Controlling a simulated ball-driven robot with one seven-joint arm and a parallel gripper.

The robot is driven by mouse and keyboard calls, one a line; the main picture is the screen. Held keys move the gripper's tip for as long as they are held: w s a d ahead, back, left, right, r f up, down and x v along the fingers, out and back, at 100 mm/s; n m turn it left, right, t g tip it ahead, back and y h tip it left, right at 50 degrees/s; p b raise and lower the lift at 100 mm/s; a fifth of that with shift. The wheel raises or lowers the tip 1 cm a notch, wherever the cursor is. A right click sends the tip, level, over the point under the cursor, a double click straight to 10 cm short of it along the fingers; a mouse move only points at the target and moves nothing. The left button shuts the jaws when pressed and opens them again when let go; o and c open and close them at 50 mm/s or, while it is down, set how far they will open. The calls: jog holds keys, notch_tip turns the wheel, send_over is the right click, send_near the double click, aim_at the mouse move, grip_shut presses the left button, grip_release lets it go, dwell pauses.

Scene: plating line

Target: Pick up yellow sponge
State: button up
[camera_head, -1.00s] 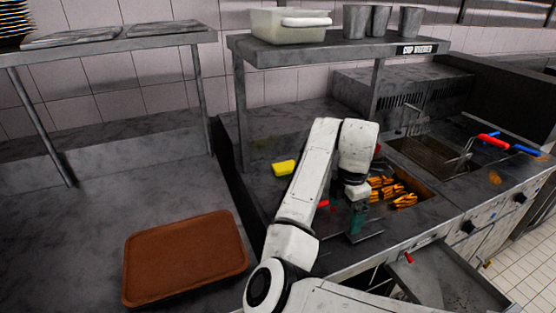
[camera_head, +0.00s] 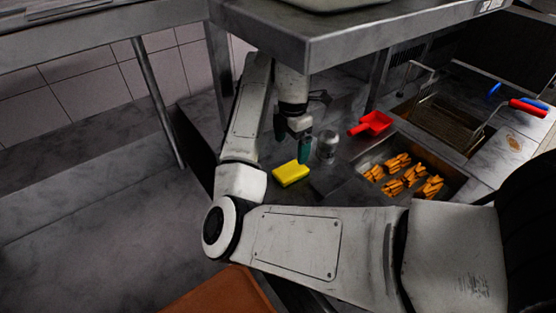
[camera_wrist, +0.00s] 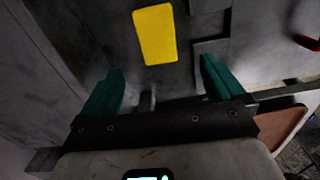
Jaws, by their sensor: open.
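The yellow sponge (camera_head: 290,174) lies flat on the dark metal counter, left of the fries bin. In the wrist view the sponge (camera_wrist: 155,34) shows whole at the top, a little beyond the fingertips and roughly between their lines. My gripper (camera_head: 292,146) is open and empty, with green fingers spread apart. It is above the counter beside the sponge, on its far side in the head view. The gripper also shows in the wrist view (camera_wrist: 161,75).
A red scoop (camera_head: 371,123) and a small clear container (camera_head: 326,147) stand right of my gripper. A bin of fries (camera_head: 372,159) and a fryer basket (camera_head: 450,124) are farther right. A metal shelf (camera_head: 320,38) overhangs the counter. A brown tray (camera_head: 215,295) is at the bottom.

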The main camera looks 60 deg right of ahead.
jog(key=b, duration=0.2)
send_over(291, 169)
jog(key=f, duration=0.5)
jog(key=shift+w+a+f, duration=0.2)
jog(key=shift+a+f, duration=0.1)
jog(key=shift+s+d+f, duration=0.15)
jog(key=shift+f, duration=1.15)
jog(key=shift+s+d+f, duration=0.1)
jog(key=shift+f, duration=1.2)
jog(key=shift+c, duration=0.2)
jog(key=c, duration=1)
jog(key=shift+r, duration=0.15)
